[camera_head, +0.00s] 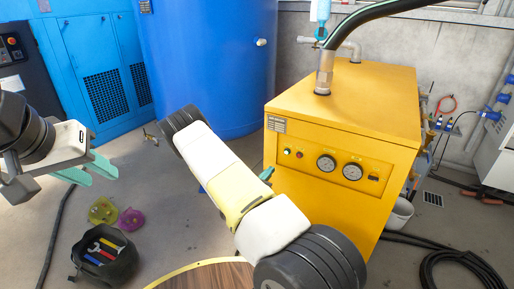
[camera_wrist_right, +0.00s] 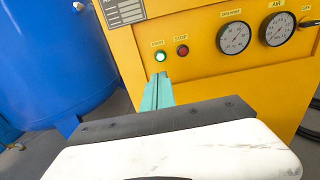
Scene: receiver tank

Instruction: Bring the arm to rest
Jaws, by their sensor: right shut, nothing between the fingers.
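The yellow dryer cabinet (camera_head: 340,130) stands right of centre in the head view. Its front carries a bright green START button (camera_wrist_right: 160,57), a dark red STOP button (camera_wrist_right: 182,50) and two round gauges. My right gripper (camera_wrist_right: 158,78) is shut and empty, its teal fingertips just below the START button in the wrist view; I cannot tell whether they touch the panel. In the head view my right arm crosses the middle and only a bit of teal gripper (camera_head: 267,174) shows. My left gripper (camera_head: 90,171) is at the left, its teal fingers apart and empty.
A blue tank (camera_head: 205,70) stands behind, left of the cabinet. A black tool bag (camera_head: 105,255) lies on the floor at lower left, near yellow and purple items. A round wooden top (camera_head: 210,276) is at the bottom. A black hose (camera_head: 455,268) coils at lower right.

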